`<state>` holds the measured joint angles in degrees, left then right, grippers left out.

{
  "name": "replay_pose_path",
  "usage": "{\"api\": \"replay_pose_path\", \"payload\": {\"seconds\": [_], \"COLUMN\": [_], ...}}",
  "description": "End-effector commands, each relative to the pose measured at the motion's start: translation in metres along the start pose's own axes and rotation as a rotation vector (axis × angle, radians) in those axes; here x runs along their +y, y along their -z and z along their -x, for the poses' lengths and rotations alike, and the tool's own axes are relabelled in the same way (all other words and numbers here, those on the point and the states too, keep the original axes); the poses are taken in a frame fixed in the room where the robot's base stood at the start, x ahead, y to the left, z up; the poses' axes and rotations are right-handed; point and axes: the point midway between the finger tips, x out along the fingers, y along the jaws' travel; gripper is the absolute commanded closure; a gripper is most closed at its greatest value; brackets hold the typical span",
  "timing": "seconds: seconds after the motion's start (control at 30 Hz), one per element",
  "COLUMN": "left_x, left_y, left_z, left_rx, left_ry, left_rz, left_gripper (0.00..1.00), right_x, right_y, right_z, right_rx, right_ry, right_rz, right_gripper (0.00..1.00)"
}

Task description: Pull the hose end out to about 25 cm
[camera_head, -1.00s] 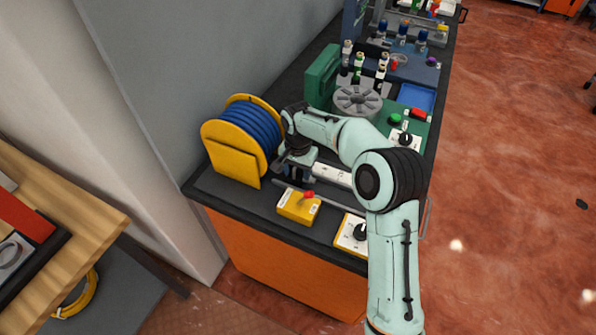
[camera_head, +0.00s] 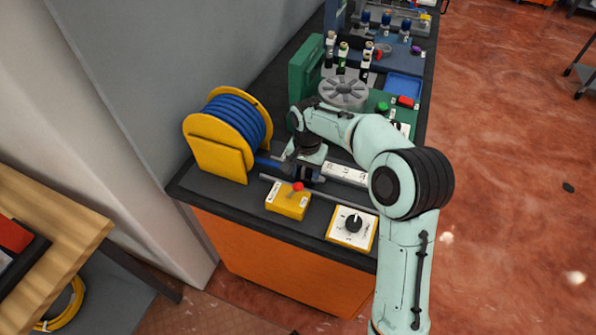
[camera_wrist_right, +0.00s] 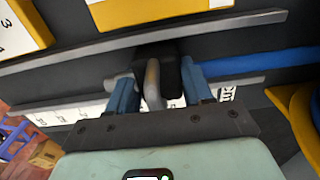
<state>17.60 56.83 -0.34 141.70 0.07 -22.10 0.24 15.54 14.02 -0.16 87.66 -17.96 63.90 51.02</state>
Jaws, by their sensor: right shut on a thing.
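The yellow hose reel (camera_head: 218,150) stands at the left end of the bench, wound with blue hose (camera_head: 236,118). A short straight stretch of hose runs from the reel to my right gripper (camera_head: 308,173). In the right wrist view this hose (camera_wrist_right: 262,62) comes in from the right, from the reel's yellow edge. There my right gripper (camera_wrist_right: 162,80) is shut on the hose end (camera_wrist_right: 153,85), a dark block with a grey metal piece, between its blue fingers. A white marked scale (camera_head: 345,173) lies alongside, partly hidden by my arm. My left gripper is not in view.
A grey round carousel (camera_head: 343,92) and several bottles stand farther back.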

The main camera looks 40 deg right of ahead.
Motion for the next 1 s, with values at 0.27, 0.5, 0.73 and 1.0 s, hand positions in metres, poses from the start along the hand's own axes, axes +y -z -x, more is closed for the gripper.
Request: {"api": "replay_pose_path", "payload": {"seconds": [0.27,0.5,0.73,1.0], "left_x": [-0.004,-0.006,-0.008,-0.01], "left_y": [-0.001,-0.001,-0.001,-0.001], "left_z": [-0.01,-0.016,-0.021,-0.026], "left_rx": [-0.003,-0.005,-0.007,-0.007], "left_ry": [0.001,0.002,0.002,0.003], "left_rz": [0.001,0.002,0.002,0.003], "left_gripper": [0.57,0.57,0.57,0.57], "right_x": [0.025,0.044,0.063,0.085], "right_y": [0.001,0.001,0.002,0.001], "right_z": [0.0,0.0,0.0,0.001], "right_rx": [0.002,0.003,0.003,0.003], "right_ry": [-0.003,-0.003,-0.004,-0.003], "right_rz": [-0.004,-0.003,-0.004,-0.005], "right_gripper": [0.9,0.9,0.9,0.9]}}
